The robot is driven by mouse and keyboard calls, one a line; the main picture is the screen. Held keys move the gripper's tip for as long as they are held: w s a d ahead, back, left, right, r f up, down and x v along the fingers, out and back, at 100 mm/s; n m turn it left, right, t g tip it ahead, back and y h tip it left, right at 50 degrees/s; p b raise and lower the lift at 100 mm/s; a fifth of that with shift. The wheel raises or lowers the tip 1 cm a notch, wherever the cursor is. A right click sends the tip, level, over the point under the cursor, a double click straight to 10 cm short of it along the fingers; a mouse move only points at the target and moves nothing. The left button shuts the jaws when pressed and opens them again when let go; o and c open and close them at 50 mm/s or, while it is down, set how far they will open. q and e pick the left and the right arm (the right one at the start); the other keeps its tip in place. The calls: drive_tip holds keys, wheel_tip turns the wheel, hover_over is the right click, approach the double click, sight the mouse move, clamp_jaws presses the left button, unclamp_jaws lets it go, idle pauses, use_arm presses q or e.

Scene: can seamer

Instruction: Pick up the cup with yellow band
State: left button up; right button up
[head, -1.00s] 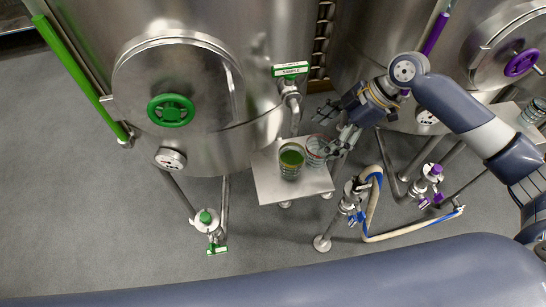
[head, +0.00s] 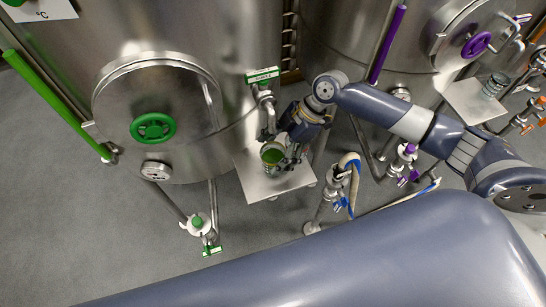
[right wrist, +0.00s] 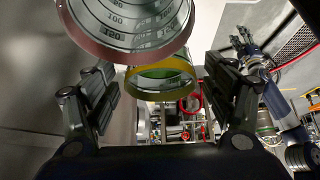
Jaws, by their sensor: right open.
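The cup with yellow band (right wrist: 160,78) holds something green. In the right wrist view it shows between my finger pads, farther out than the clear cup with a red band (right wrist: 125,30). In the head view the green-filled cup (head: 271,157) stands on a small metal shelf (head: 270,187). My right gripper (head: 288,158) is open at the right side of this cup, and I cannot tell whether it touches it. In the right wrist view the open fingers (right wrist: 162,98) are spread apart. The red-banded cup is largely hidden in the head view.
A tank with a green handwheel (head: 153,128) stands behind the shelf. A sample valve with a green label (head: 263,76) hangs just above the cup. A hose and valve stand (head: 335,185) are right of the shelf. Another shelf (head: 478,105) carries a cup at the right.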

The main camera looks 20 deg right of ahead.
drive_tip(key=shift+a+f, duration=0.25)
drive_tip(key=shift+f, duration=0.2)
drive_tip(key=c, duration=1.4)
drive_tip(key=shift+s+d+r+b, duration=0.15)
drive_tip(key=shift+r+b, duration=0.15)
drive_tip(key=shift+b, duration=0.35)
wheel_tip(320, 180, up, 6)
drive_tip(key=b, duration=0.2)
drive_tip(key=s+d+b, duration=0.2)
drive_tip(key=s+d, duration=0.2)
drive_tip(key=s, duration=0.5)
drive_tip(key=s+d+b, duration=0.3)
drive_tip(key=s+d, duration=0.1)
drive_tip(key=s, duration=0.5)
drive_tip(key=shift+r, duration=0.25)
